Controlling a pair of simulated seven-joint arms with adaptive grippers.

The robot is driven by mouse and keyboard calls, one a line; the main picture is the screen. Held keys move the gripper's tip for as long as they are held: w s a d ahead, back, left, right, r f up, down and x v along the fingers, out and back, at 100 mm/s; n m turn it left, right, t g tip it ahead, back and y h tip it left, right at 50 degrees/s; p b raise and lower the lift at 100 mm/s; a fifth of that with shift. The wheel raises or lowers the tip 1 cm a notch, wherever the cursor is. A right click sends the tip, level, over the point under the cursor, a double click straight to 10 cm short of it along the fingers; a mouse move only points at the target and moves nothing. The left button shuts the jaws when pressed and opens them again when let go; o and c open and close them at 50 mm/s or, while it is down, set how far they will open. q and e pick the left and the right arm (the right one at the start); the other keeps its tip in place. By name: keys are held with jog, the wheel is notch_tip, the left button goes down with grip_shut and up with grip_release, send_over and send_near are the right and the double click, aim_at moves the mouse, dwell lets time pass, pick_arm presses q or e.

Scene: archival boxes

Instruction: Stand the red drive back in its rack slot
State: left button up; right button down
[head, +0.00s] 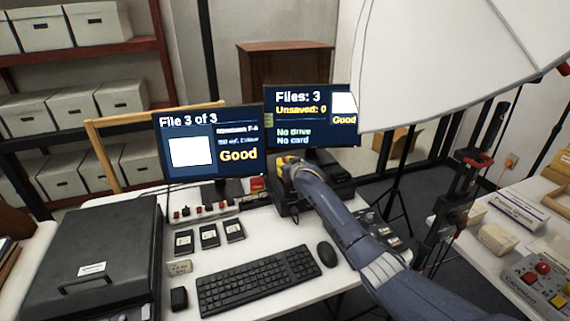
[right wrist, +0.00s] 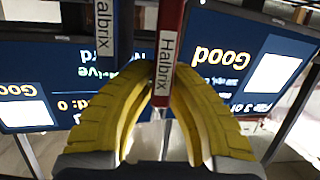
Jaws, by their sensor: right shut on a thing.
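The red drive (right wrist: 168,50), with a white "Halbrix" label, is between the yellow fingertips of my right gripper (right wrist: 157,80), which is shut on it in the right wrist view. A dark blue-grey "Halbrix" drive (right wrist: 104,30) is beside it, with a gap between the two. In the head view my right gripper (head: 283,161) is in front of the right monitor, above black desk equipment (head: 286,205). The rack slot is not clearly visible, and the red drive's far end runs out of the wrist view. My left gripper is not in view.
The left monitor (head: 210,150) and right monitor (head: 312,112) stand close behind the gripper. A small red item (head: 257,184) is left of it. The keyboard (head: 258,281), mouse (head: 327,254) and black case (head: 92,255) occupy the desk. A light stand (head: 455,190) is at right.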

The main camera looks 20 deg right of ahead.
jog(key=c, duration=1.4)
grip_release()
jog(key=shift+f, duration=0.15)
jog(key=shift+v, duration=6.05)
